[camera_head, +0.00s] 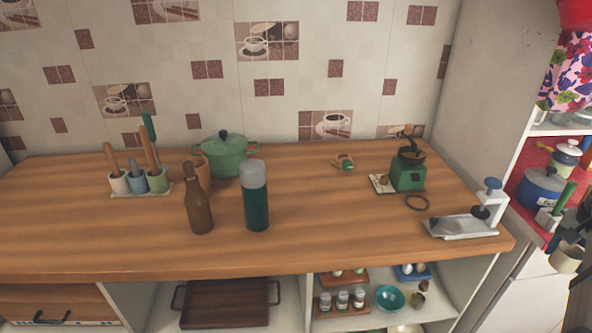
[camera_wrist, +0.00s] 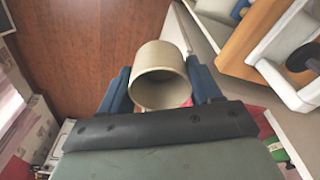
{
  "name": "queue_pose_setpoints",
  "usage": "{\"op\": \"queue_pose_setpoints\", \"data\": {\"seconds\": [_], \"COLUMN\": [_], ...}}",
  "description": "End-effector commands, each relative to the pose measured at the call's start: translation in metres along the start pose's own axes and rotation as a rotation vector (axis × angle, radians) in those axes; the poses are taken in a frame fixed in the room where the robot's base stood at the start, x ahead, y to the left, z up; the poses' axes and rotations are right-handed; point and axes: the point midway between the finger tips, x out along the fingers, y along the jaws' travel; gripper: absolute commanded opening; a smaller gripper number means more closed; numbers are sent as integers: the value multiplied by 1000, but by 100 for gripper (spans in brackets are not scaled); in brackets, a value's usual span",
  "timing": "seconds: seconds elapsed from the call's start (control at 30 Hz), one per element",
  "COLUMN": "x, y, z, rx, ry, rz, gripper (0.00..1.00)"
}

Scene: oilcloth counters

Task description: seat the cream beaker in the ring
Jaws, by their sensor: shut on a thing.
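The cream beaker (camera_wrist: 158,58) is between the two blue fingers of my gripper (camera_wrist: 160,86) in the wrist view, with its open mouth facing the camera. My gripper is shut on it. In the head view the beaker (camera_head: 565,259) shows at the lower right edge, off the counter's right end and in front of the shelves. The ring (camera_head: 416,202), thin and dark, lies flat and empty on the wooden counter (camera_head: 330,225), right of centre. The beaker is well apart from it, to the right and nearer the camera. The ring is not identifiable in the wrist view.
A green grinder (camera_head: 408,172) stands just behind the ring. A metal press (camera_head: 465,222) stands to its right, between ring and beaker. A green bottle (camera_head: 256,200) and brown bottle (camera_head: 199,205) stand to the left. Bare counter lies in front of the ring.

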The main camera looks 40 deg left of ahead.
Motion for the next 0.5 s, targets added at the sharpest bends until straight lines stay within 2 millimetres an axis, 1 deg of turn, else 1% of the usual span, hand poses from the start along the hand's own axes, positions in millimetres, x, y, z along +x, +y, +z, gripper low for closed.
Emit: {"op": "queue_pose_setpoints", "data": {"seconds": [0.07, 0.17, 0.37, 0.5], "x": [-1, -2, -5, -8], "y": [-12, -34, -99, -146], "z": [-2, -3, -2, 4], "rx": [-2, -5, -9, -10], "ry": [-1, -3, -8, -10], "rz": [-1, -2, -3, -4], "gripper": [32, 32, 32, 32]}}
